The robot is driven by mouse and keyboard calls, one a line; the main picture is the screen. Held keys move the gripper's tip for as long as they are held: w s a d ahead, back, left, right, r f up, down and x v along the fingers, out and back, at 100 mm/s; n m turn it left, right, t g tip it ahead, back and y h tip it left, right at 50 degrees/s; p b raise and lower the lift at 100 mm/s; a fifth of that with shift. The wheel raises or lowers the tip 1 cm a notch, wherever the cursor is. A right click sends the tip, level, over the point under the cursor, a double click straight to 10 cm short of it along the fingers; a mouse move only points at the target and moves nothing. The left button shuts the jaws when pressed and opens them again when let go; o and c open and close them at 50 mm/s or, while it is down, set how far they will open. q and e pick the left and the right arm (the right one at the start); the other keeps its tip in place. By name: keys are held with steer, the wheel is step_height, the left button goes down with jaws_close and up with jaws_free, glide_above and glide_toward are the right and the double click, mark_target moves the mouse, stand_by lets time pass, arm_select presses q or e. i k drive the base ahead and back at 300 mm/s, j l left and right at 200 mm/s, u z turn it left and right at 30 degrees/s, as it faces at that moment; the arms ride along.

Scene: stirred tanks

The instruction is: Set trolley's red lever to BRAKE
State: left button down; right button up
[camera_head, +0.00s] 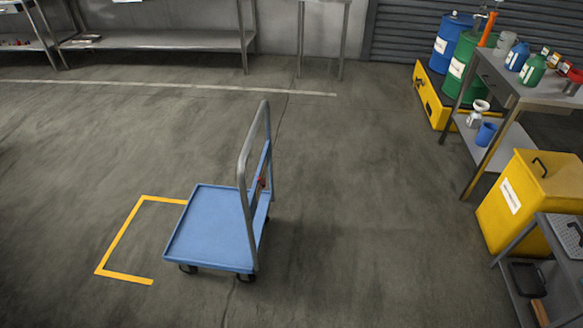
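The blue trolley (212,229) stands on the concrete floor a little left of the middle of the head view. Its grey push handle (243,160) rises at its right side. A small red part, likely the red lever (261,183), shows at the handle end behind the frame. It is too small and partly hidden to tell which setting it is in, and no BRAKE marking can be read. Neither of my grippers is in view.
A yellow floor marking (124,235) lies left of and partly under the trolley. A grey bench (495,82) with bottles, a yellow bin (528,200) and drums (465,62) stand on the right. Open floor lies around the trolley, widest to its right.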

mark_target(262, 181)
steer(key=i+l, duration=0.1)
steer(key=l, duration=0.25)
steer(key=i+l, duration=0.15)
steer(key=l, duration=0.2)
steer(key=i+l, duration=0.1)
steer(key=l, duration=0.25)
steer(key=i+l, duration=0.1)
steer(key=l, duration=0.3)
